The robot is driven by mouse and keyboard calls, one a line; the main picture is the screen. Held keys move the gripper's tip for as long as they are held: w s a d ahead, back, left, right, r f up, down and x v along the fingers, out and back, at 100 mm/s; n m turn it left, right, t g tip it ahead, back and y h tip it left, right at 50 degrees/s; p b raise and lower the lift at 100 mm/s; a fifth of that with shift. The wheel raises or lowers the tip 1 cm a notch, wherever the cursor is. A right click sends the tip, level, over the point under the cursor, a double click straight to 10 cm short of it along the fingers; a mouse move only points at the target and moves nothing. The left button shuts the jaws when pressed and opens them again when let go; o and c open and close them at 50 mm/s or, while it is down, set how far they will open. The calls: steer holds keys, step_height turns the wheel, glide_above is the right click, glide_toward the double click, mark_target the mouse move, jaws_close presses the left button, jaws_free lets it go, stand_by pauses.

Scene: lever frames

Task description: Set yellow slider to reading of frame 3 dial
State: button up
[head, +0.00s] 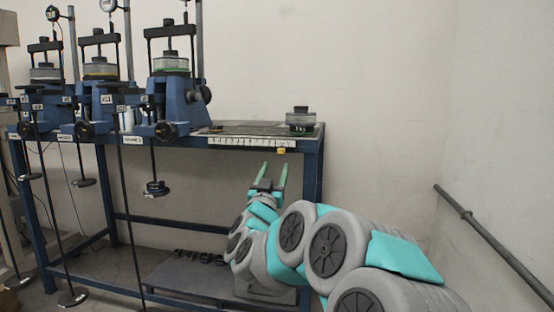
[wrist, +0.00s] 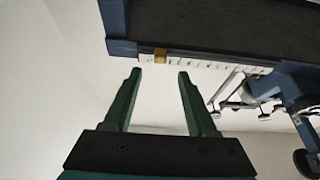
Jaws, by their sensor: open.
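The yellow slider (head: 281,150) sits on the white scale strip (head: 240,141) along the bench's front edge, near the strip's right end. In the wrist view the slider (wrist: 160,55) shows at the table edge, with the scale strip (wrist: 195,64) beside it. My gripper (head: 275,168) is open and empty, just below the slider in the head view. In the wrist view my gripper (wrist: 159,75) has its fingertips on either side of the slider's line, apart from it. Two dials, left (head: 52,13) and middle (head: 108,5), show; their readings are too small to read. The right frame's dial is out of view.
Three blue lever frames (head: 178,92) stand on the blue bench (head: 312,150), with hanging rods and weights in front. A pipe (head: 490,240) runs along the right wall. The space around my gripper looks free.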

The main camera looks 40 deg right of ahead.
mark_target(280, 153)
steer(key=shift+b+x, duration=0.3)
steer(key=shift+x, duration=3.3)
steer(key=shift+a, duration=0.1)
steer(key=shift+f, duration=0.1)
jaws_close()
steer(key=shift+w, duration=0.1)
